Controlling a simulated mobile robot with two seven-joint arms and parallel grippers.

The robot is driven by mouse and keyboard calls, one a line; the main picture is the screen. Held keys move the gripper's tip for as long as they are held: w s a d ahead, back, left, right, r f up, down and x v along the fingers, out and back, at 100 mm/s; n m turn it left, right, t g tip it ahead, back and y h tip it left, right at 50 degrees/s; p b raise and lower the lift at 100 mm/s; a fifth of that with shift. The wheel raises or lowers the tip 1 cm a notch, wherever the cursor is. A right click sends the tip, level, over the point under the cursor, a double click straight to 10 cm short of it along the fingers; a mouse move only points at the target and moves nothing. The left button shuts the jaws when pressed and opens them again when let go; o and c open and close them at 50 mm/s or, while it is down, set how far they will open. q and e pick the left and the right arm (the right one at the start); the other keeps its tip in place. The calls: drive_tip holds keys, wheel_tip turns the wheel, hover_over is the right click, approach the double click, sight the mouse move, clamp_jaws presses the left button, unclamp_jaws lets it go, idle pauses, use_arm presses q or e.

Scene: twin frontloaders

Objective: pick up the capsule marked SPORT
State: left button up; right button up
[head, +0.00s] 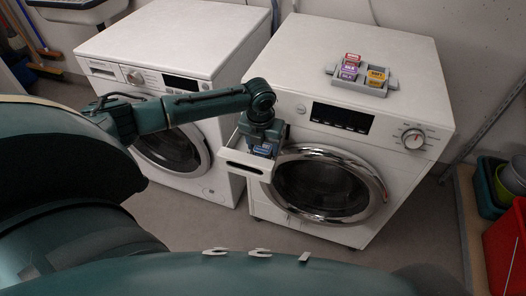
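A grey tray (362,89) on top of the right washing machine holds a red capsule (352,59), a purple capsule (348,73) and a yellow-orange capsule (375,78). Their labels are too small to read surely, so I cannot tell which is SPORT. A blue capsule (264,150) shows at the tip of my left gripper (262,146), over the open detergent drawer. I cannot tell whether the fingers are shut on it or whether it rests in the drawer. The fingers are partly hidden by the gripper body. My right gripper is not in view.
The white detergent drawer (246,164) sticks out from the right washing machine (420,95), above its round door (325,186). The left washing machine (180,35) stands beside it. The tops of both machines are mostly clear. A red crate (508,250) is at the far right.

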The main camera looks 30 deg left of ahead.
sight(263, 148)
use_arm(q)
drive_tip(key=c, duration=0.7)
wheel_tip(263, 148, up, 10)
drive_tip(key=shift+r+p, duration=0.1)
drive_tip(key=shift+p, duration=0.4)
